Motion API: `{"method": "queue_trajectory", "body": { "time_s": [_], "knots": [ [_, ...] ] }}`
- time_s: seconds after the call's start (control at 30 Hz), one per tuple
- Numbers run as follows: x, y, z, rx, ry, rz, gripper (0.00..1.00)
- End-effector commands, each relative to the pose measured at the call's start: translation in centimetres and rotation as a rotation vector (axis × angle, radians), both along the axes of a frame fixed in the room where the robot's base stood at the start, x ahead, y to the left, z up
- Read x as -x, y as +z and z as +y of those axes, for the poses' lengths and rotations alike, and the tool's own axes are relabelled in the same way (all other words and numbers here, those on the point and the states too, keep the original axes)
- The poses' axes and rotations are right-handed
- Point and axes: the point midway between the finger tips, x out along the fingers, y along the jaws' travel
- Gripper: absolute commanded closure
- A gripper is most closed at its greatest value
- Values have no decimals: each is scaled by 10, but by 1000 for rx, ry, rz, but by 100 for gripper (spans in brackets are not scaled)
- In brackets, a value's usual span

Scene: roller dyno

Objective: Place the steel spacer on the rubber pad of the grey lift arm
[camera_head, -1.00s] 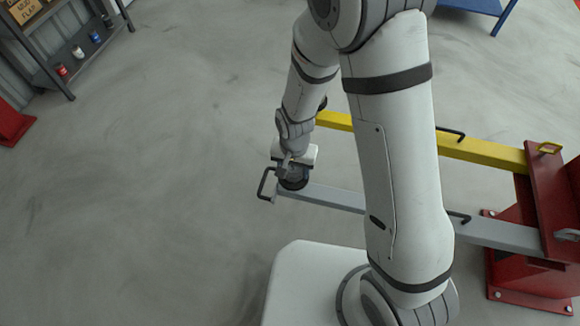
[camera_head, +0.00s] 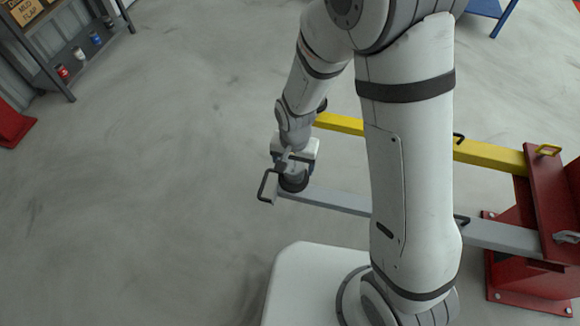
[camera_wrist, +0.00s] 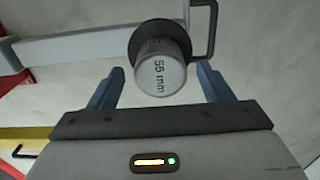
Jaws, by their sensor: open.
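The steel spacer (camera_wrist: 160,75), a short grey cylinder marked "55 mm", sits on the round black rubber pad (camera_wrist: 138,42) in the wrist view. The pad (camera_head: 294,184) also shows at the free end of the grey lift arm (camera_head: 335,200) in the head view. My gripper (camera_wrist: 159,84) is open, with one blue-grey finger on each side of the spacer and a visible gap to both. In the head view my gripper is just above the pad, and the spacer cannot be made out clearly there.
A black handle (camera_head: 266,186) stands at the grey arm's end, close to my gripper. A yellow lift arm (camera_head: 340,123) runs behind. Both arms join a red post (camera_head: 548,200) at right. A shelf (camera_head: 60,60) stands at far left. The floor at left is clear.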

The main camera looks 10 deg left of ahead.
Motion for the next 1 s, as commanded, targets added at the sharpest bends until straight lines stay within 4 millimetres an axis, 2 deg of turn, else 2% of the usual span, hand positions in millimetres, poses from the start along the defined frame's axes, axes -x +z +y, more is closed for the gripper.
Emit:
{"method": "queue_trajectory", "body": {
  "time_s": [0.03,0.1,0.3,0.5,0.73,0.87,0.97,1.0],
  "knots": [
    [-1,16,1,-4,0,-5,27],
    [-1,32,1,-4,0,-5,27],
    [0,67,0,-2,0,-2,27],
    [0,83,0,-1,0,-1,27],
    [-1,88,-3,-2,-1,-2,27],
    [-7,110,-27,-13,-2,-21,27],
    [-9,140,-65,-23,3,-47,27],
    [-9,154,-83,-27,7,-61,27]
  ]
}}
